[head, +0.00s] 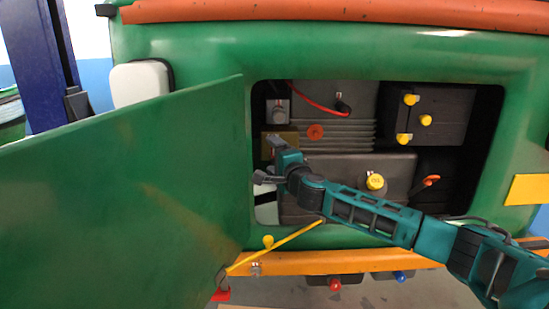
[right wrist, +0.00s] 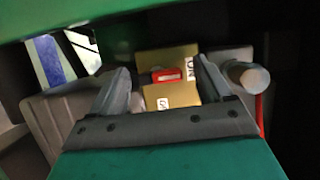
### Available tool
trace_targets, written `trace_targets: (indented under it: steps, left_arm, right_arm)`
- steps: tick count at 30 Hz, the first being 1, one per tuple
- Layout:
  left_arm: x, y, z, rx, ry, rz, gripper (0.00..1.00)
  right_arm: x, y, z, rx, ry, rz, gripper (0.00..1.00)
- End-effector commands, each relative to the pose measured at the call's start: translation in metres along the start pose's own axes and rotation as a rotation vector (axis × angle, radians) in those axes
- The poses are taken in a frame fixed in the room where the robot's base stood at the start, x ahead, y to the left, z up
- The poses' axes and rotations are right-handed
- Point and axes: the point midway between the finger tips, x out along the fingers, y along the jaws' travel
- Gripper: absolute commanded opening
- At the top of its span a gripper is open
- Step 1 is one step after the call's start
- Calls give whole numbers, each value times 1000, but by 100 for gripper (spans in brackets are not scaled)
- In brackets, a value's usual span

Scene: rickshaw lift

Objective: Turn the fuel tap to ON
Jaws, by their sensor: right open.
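The fuel tap is a brass-coloured plate (right wrist: 180,58) with a small red lever (right wrist: 166,75) on it. A white "ON" label (right wrist: 192,70) is on its right, and another white label (right wrist: 163,102), hard to read, is nearer the gripper. In the head view the plate (head: 291,135) is at the left of the open compartment, partly hidden by my gripper. My right gripper (head: 268,158) is open in front of it. In the right wrist view the gripper's fingers (right wrist: 163,78) stand either side of the lever; I cannot tell any contact. My left gripper is not in view.
The open green door (head: 130,185) fills the left, held by a yellow stay (head: 290,247). The compartment holds a finned engine (head: 345,135), a yellow cap (head: 375,181) and a dark box with yellow knobs (head: 450,110). A grey cylinder (right wrist: 246,76) stands right of the tap.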

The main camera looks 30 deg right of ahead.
Motion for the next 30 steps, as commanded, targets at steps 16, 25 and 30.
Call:
trace_targets:
  steps: [16, 25, 30]
  left_arm:
    - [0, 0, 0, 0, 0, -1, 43]
    - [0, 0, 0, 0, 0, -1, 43]
    - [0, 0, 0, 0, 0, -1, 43]
  right_arm:
    - [-38, 2, 0, -3, -1, 4, 79]
    - [-95, 2, -1, -4, 0, 4, 79]
    - [-117, 1, 0, -2, 0, 2, 79]
